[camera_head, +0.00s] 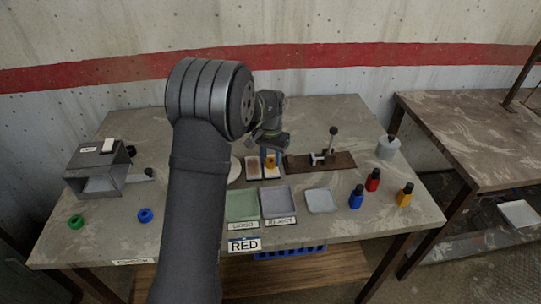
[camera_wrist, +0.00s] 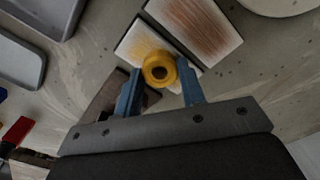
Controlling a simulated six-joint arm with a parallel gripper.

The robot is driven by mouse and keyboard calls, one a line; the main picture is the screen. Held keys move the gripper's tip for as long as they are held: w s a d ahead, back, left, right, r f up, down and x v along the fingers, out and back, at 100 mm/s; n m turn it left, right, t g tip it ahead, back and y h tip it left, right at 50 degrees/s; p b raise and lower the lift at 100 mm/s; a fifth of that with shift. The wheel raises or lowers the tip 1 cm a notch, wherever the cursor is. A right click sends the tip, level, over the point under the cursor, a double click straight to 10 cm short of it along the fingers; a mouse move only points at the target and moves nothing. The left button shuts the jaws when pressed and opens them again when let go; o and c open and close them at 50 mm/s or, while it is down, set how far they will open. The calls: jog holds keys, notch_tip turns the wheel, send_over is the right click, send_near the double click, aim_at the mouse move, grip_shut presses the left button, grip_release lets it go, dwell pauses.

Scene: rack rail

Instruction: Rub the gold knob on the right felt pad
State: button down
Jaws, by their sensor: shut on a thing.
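The gold knob (camera_wrist: 159,70) is a round yellow ring-shaped piece with a dark centre, held between the two blue fingers of my gripper (camera_wrist: 160,84). The gripper also shows in the head view (camera_head: 270,155), with the knob (camera_head: 269,163) below it. The right felt pad (camera_wrist: 134,47) is white with yellow streaks; the knob is over its near end, and I cannot tell whether they touch. The left felt pad (camera_wrist: 195,26) is white with reddish-brown streaks. Both pads lie side by side on the table, partly hidden by my arm in the head view.
Green (camera_head: 242,204) and grey (camera_head: 278,201) labelled trays and a light tray (camera_head: 320,201) sit in front. A brown board with a lever clamp (camera_head: 320,161) lies right of the pads. Blue, red and yellow bottles (camera_head: 372,180) stand farther right. A grey box (camera_head: 98,170) stands left.

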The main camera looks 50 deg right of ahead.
jog(key=shift+s+a, duration=0.95)
jog(key=shift+w+d, duration=2.05)
dwell(2.7)
notch_tip(320, 180, up, 6)
dwell(0.7)
